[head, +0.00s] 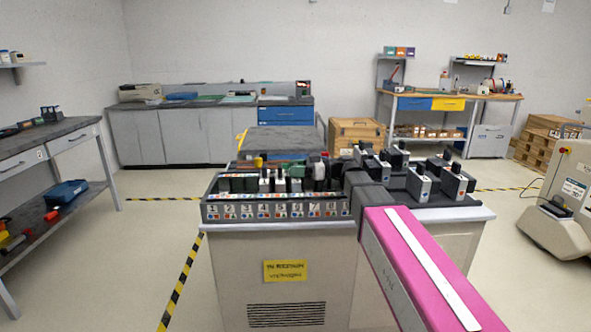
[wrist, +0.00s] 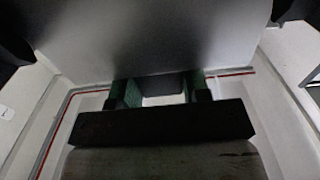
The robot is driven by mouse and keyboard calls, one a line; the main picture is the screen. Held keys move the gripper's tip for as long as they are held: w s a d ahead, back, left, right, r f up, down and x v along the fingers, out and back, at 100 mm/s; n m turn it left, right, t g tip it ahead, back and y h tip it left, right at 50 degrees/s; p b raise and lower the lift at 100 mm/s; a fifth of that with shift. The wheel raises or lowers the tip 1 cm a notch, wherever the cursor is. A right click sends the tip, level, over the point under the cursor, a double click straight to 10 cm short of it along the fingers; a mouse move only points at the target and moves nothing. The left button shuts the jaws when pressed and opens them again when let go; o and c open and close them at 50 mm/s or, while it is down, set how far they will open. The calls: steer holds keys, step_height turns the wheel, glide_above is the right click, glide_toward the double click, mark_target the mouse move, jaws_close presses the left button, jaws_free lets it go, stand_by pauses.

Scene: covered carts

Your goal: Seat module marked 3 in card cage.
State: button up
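The card cage (head: 275,221) stands on the left part of the cart, with a row of numbered labels along its front. Several modules stand in it; its right end is partly hidden by my arm. My gripper (wrist: 160,90) shows in the wrist view as two green-padded fingers, one on each side of a dark handle. The handle joins a broad grey module (wrist: 150,40) that fills the upper picture. No number is readable on it. In the head view my gripper is above the right end of the cage, and its fingertips and the module are hidden.
To the right of the cage, a dark tray (head: 450,214) holds several grey modules with black handles. A yellow sign (head: 284,271) is on the cart's front. A workbench (head: 50,140) stands at left and a pale machine (head: 560,190) at right. Open floor lies around the cart.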

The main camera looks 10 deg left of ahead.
steer(key=o, duration=0.4)
steer(key=shift+o, duration=0.2)
steer(key=shift+r, duration=0.1)
steer(key=shift+r, duration=0.3)
step_height(320, 180, up, 4)
steer(key=shift+f, duration=0.25)
steer(key=s+a+r, duration=0.5)
steer(key=s+r, duration=0.1)
steer(key=s, duration=0.4)
steer(key=shift+s+a+r, duration=0.15)
steer(key=shift+a+r, duration=0.05)
steer(key=shift+r, duration=0.2)
